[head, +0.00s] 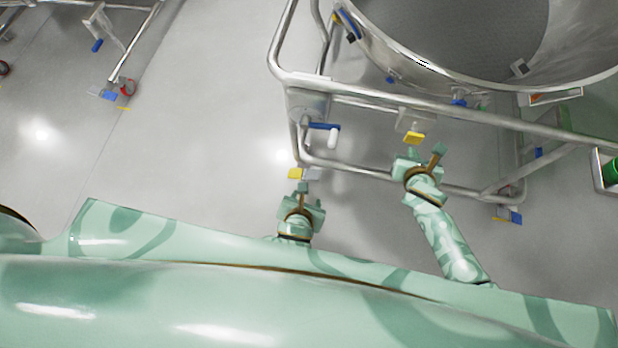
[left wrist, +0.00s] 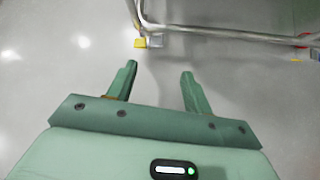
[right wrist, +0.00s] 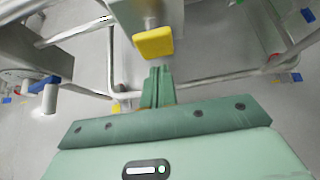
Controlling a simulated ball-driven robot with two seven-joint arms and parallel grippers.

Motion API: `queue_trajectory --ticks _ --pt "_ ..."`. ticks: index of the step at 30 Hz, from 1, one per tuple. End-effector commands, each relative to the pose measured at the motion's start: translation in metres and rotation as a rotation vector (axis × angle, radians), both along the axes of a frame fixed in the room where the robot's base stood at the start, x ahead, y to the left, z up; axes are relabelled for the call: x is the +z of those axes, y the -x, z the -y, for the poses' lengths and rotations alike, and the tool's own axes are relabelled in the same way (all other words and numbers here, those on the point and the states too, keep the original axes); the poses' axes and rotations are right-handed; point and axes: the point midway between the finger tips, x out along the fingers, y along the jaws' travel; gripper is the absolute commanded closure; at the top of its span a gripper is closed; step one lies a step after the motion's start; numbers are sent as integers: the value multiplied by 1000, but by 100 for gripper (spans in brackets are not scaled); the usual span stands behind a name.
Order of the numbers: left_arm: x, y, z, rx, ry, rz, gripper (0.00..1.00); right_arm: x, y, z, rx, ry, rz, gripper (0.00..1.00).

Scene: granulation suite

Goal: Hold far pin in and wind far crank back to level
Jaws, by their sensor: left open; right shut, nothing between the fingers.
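A yellow block-shaped knob (head: 414,138), apparently the pin's, sticks out of a grey housing on the steel frame. My right gripper (head: 418,155) is shut and empty, its fingertips just below the knob. In the right wrist view the fingers point at the yellow knob (right wrist: 153,42), very near it; I cannot tell if they touch. The crank, with a blue arm (head: 322,126) and white handle (head: 333,138), is left of the knob; it also shows in the right wrist view (right wrist: 50,97). Its tilt is unclear. My left gripper (head: 302,186) is open and empty, below the crank.
A large steel bowl (head: 430,75) sits within the tubular frame (head: 400,104). A yellow caster pedal (head: 295,173) lies just beyond my left gripper. Another wheeled frame (head: 130,50) stands at upper left. The floor (head: 190,120) between is clear.

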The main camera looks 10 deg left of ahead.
Motion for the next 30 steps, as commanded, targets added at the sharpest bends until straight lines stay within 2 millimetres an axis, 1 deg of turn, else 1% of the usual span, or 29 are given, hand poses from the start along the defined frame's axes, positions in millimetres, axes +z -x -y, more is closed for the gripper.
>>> queue_trajectory --ticks 1,3,6,9,13,17,30 --pt "15 -14 12 -80 -63 45 49 0 0 0 0 0 0 100" --pt "31 -28 24 -173 -148 96 49 0 0 0 0 0 0 100" --pt "47 -40 34 -254 -230 143 49 0 0 0 0 0 0 100" --pt "55 -46 39 -289 -269 165 49 0 0 0 0 0 0 100" --pt "56 -54 40 -297 -278 169 49 0 0 0 0 0 0 100" --pt "56 -68 40 -294 -274 168 49 0 0 0 0 0 0 100" --pt "56 -120 40 -293 -273 167 49 0 0 0 0 0 0 100"
